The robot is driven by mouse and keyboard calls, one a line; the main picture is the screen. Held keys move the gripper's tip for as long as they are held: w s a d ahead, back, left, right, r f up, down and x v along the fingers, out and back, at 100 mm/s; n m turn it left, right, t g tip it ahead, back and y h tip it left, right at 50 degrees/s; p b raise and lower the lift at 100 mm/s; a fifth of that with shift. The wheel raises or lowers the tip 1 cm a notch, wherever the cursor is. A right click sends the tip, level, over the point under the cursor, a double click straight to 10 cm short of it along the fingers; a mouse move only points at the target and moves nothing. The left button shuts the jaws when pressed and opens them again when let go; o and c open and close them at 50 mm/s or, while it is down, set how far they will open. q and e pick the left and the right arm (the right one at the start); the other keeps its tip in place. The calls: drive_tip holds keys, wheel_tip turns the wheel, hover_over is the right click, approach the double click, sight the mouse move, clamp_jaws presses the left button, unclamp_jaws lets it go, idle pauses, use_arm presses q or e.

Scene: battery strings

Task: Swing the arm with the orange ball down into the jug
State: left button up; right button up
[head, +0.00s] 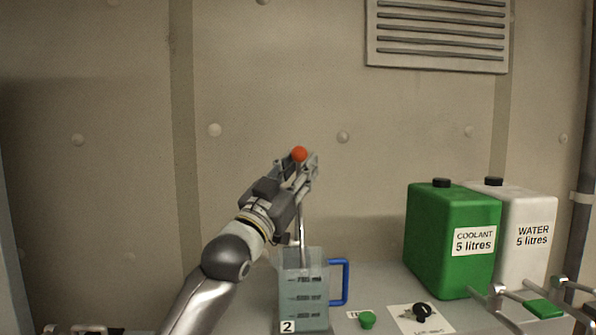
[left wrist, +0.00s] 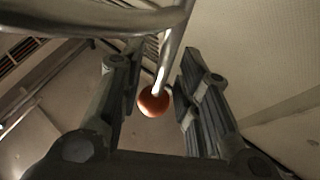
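The orange ball (head: 299,154) is at the tip of my left gripper (head: 304,168), above the jug. In the left wrist view the ball (left wrist: 153,102) sits at the end of a thin metal arm (left wrist: 165,68), between the two dark fingers of my left gripper (left wrist: 156,92). The fingers are apart, with a gap beside the ball; whether one touches it is unclear. The clear jug (head: 303,290) has a blue handle and a label "2". A metal rod (head: 302,240) shows between the gripper and the jug; its lower end is hard to make out. My right gripper is not seen.
A green coolant can (head: 440,235) and a white water can (head: 528,240) stand at the right. A green knob (head: 367,319) and a black knob (head: 422,311) are at the front. Metal fittings with a green piece (head: 543,308) stand at the lower right.

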use_arm(q)
drive_tip(key=shift+f, duration=0.15)
drive_tip(key=shift+s+a+f, duration=0.15)
drive_tip(key=shift+a+f, duration=0.05)
drive_tip(key=shift+f, duration=0.15)
drive_tip(key=v, duration=0.3)
drive_tip(key=shift+s+a, duration=0.25)
drive_tip(key=shift+s, duration=0.15)
drive_tip(key=s+a, duration=0.7)
drive_tip(key=s, duration=0.2)
drive_tip(key=shift+s+a, duration=0.3)
drive_tip(key=shift+s, duration=0.05)
